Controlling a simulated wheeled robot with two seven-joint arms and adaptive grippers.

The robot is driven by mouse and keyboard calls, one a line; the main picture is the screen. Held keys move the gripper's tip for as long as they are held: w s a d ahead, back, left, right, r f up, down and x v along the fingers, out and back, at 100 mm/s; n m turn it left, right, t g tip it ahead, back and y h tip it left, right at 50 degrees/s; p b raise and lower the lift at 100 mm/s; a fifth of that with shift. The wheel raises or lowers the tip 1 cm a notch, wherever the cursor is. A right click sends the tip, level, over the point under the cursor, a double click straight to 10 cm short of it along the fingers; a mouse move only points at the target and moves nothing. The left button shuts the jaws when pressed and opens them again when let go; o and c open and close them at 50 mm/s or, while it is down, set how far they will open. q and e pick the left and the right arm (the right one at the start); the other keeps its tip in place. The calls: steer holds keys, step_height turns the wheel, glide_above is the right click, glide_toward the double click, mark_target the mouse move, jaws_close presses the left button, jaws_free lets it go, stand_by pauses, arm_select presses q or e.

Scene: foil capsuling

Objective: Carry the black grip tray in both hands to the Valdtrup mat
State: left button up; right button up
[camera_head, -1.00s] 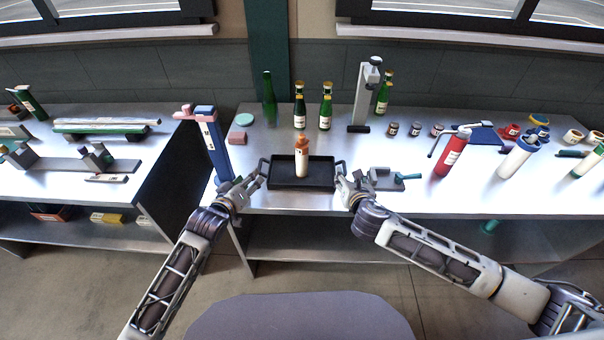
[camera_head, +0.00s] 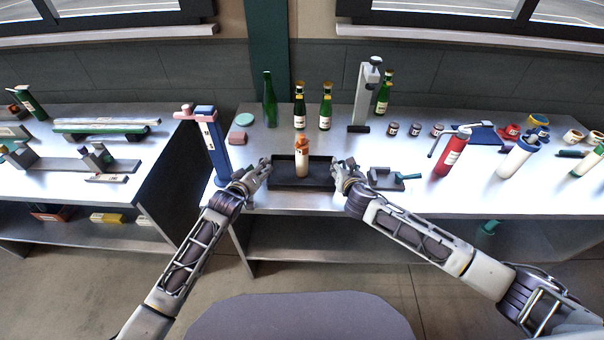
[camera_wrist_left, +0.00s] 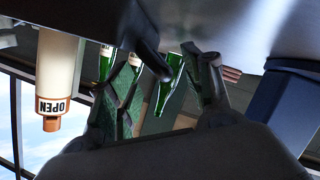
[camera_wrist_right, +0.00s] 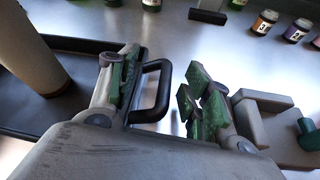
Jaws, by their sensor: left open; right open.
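The black grip tray (camera_head: 288,184) lies on the middle bench with an orange-capped cream bottle (camera_head: 302,160) upright in it. My left gripper (camera_head: 265,168) is at the tray's left handle; in the left wrist view the dark handle (camera_wrist_left: 146,42) shows between its open fingers. My right gripper (camera_head: 342,166) is at the right end; in the right wrist view the black handle loop (camera_wrist_right: 160,92) lies between its open fingers, nearer the left one. Neither is closed on a handle. A dark blue mat (camera_head: 478,134) lies at the right, partly covered; I cannot read any name on it.
Green bottles (camera_head: 326,108) and a grey press stand (camera_head: 366,92) are behind the tray. A blue post (camera_head: 213,140) stands to its left. A small grey fixture with a teal handle (camera_head: 386,179) is right of my right gripper. A red cylinder (camera_head: 452,154) stands farther right.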

arm_select(q)
steer(key=shift+x, duration=1.05)
arm_select(e)
steer(key=shift+x, duration=1.1)
arm_select(q)
steer(key=c, duration=1.1)
arm_select(e)
steer(key=c, duration=1.1)
arm_select(q)
steer(key=shift+a, duration=0.1)
jaws_close()
arm_select(e)
steer(key=shift+d, duration=0.1)
